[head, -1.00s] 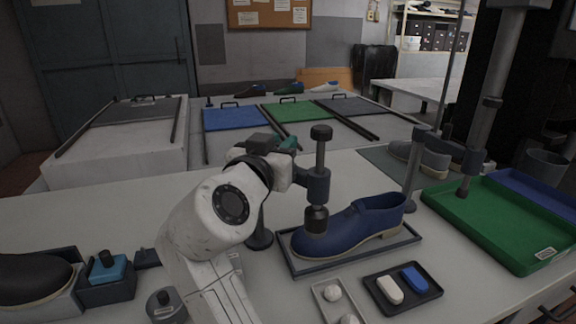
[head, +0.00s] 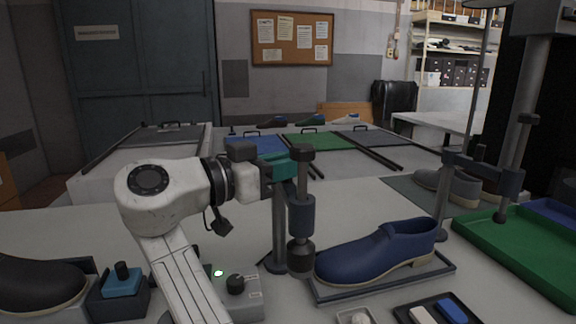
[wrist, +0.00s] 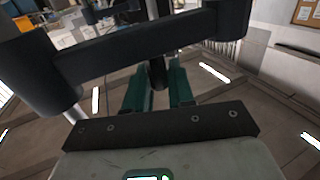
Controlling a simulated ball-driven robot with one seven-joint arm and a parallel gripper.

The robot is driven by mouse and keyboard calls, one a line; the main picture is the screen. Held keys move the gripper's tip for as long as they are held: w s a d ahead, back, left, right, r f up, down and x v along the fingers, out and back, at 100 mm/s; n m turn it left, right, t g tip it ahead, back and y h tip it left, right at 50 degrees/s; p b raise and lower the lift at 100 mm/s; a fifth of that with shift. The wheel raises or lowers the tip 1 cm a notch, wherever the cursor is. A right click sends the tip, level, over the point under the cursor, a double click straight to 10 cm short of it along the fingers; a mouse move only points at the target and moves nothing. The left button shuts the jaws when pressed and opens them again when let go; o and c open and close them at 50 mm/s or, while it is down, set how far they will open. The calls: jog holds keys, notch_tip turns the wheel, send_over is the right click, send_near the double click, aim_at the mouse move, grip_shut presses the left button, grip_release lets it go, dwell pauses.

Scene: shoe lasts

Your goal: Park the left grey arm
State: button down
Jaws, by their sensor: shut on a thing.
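The left grey arm (head: 301,216) is a dark grey bracket on a post (head: 279,235), with an upright knobbed rod and a black rounded tip (head: 300,256). The tip hangs just left of the toe of the blue shoe (head: 375,252), which sits on a dark-rimmed tray (head: 390,282). My gripper (head: 286,167) has teal fingers and is shut on the left grey arm near its knob; the exact grip is partly hidden. In the wrist view my fingers (wrist: 158,90) close about a dark upright rod, under a dark bar of the arm (wrist: 135,45).
Another grey arm (head: 482,175) reaches right from its post behind the shoe's heel. A green tray (head: 530,255) lies at right. A control box (head: 240,295) with a knob and lit green lamp stands in front of the left post. A black shoe (head: 40,285) is at left.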

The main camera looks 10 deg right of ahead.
dwell(0.3)
jog(key=c, duration=1.1)
grip_release()
jog(key=shift+a, duration=0.1)
jog(key=v, duration=1)
jog(key=shift+s+a, duration=0.2)
jog(key=shift+a, duration=0.15)
